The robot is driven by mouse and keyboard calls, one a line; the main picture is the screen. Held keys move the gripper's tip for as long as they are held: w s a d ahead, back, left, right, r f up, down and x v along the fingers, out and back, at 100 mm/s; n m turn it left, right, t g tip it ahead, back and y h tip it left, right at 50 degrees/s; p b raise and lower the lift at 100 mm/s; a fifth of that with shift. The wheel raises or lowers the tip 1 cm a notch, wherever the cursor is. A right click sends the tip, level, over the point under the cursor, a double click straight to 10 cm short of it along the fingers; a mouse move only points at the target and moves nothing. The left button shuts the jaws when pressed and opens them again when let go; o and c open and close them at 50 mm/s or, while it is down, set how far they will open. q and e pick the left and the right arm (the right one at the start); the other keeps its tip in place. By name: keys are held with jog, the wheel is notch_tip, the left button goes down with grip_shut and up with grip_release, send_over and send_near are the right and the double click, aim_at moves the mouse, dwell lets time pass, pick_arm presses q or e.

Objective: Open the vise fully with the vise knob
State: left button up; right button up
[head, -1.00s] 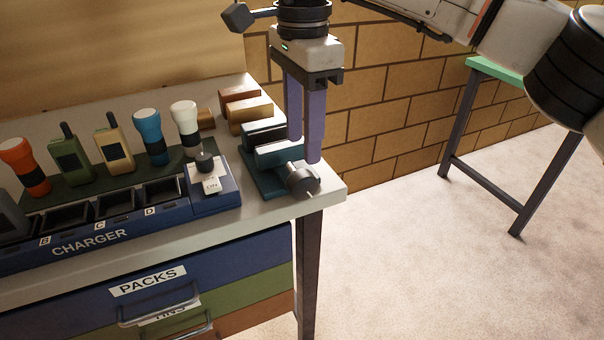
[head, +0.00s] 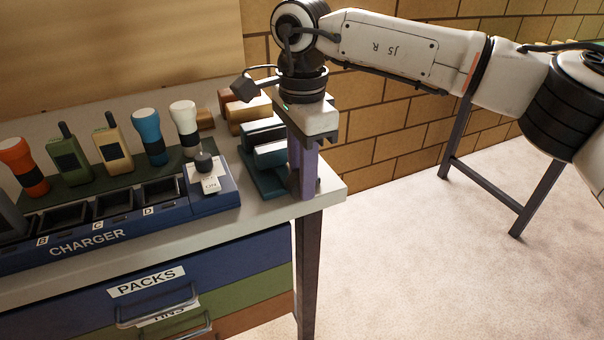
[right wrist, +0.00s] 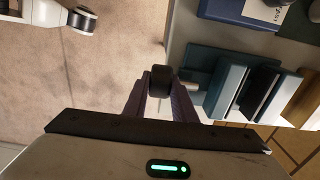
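The teal vise (head: 262,180) sits at the right end of the bench top. It also shows in the right wrist view (right wrist: 205,65), with a gap between its teal jaws. My right gripper (head: 303,192) points down at the vise's near side. In the head view its purple fingers hide most of the dark vise knob. In the right wrist view the round dark knob (right wrist: 160,80) lies between the fingertips (right wrist: 161,92), which appear closed against both its sides. A metal screw runs from the knob to the vise. My left gripper is out of view.
A blue charger (head: 100,238) stands left of the vise, with a switch box (head: 212,190) beside it. Flashlights and radios stand behind on a green mat. Brown blocks (head: 245,110) lie behind the vise.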

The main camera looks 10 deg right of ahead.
jog(key=c, duration=0.3)
jog(key=shift+c, duration=0.2)
jog(key=shift+a+r+h+p, duration=0.15)
jog(key=shift+h+p, duration=0.35)
jog(key=shift+h, duration=0.1)
jog(key=shift+s+a+t+h+p, duration=0.15)
jog(key=shift+t+h+p, duration=0.4)
jog(key=shift+h, duration=0.35)
jog(key=shift+a+h, duration=0.1)
jog(key=shift+h, duration=0.6)
jog(key=shift+a+f+t+h+p, duration=0.1)
jog(key=shift+f+t+h+p, duration=0.1)
jog(key=shift+t+h+p, duration=0.4)
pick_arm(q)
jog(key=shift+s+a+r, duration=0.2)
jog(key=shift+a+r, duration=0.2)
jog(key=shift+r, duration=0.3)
pick_arm(e)
jog(key=shift+h, duration=0.4)
